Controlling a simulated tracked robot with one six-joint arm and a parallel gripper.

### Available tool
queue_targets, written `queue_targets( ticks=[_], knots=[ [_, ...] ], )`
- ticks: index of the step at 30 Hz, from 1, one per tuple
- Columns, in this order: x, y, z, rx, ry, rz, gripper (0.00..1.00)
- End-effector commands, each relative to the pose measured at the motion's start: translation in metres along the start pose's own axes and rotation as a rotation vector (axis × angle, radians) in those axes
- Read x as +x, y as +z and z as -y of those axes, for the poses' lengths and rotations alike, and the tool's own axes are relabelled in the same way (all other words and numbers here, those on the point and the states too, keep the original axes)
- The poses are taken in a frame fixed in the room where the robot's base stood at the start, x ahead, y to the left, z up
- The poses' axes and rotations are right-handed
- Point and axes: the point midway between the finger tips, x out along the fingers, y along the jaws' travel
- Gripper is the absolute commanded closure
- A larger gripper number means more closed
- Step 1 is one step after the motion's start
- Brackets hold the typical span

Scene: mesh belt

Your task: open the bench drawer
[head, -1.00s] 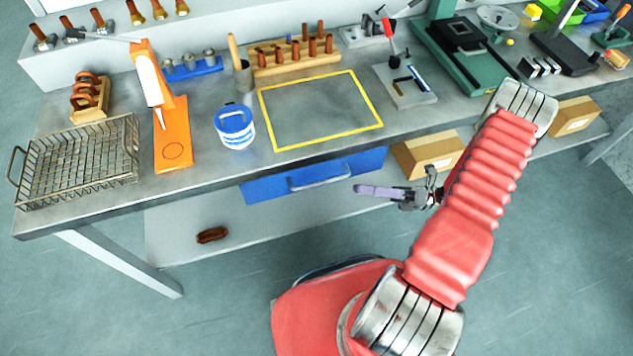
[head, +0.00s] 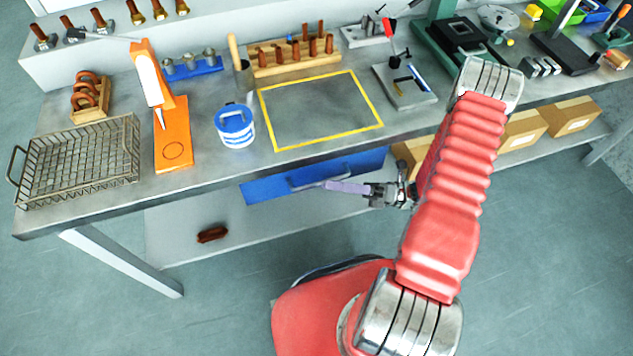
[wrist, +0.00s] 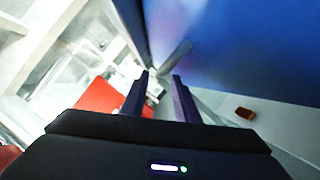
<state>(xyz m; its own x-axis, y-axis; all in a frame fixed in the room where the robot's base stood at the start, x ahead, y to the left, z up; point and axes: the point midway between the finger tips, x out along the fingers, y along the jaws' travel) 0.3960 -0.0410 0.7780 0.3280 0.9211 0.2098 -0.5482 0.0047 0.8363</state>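The blue drawer (head: 270,188) hangs under the front edge of the bench and looks shut. Its grey bar handle (head: 306,181) runs along the front. In the wrist view the drawer front (wrist: 250,50) fills the upper right, and the handle (wrist: 178,54) shows just beyond the fingertips. My gripper (head: 330,186) comes in from the right, its purple fingers at the handle's right part in the head view. In the wrist view my gripper (wrist: 162,77) has its two fingers apart. I cannot tell whether the handle is between them or touching.
The bench top (head: 200,110) above holds a wire basket (head: 80,165), an orange stand (head: 172,145) and a blue-white bucket (head: 236,128). Cardboard boxes (head: 570,116) stand on the lower shelf at right. A brown object (head: 212,234) lies on the shelf below the drawer.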

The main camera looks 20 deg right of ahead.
Motion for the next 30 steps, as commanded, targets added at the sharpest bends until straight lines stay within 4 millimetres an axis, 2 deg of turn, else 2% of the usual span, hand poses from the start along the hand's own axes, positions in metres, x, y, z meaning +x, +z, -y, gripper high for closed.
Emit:
queue_targets(
  ticks=[6, 12, 23, 30],
  knots=[
    [0.03, 0.0, 0.0, 0.001, 0.001, -0.003, 0.72],
    [0.046, 0.0, 0.0, 0.0, 0.001, -0.002, 0.72],
    [0.05, 0.0, 0.0, -0.001, 0.0, 0.0, 0.72],
    [0.05, 0.0, 0.0, -0.001, 0.0, 0.0, 0.88]
  ],
)
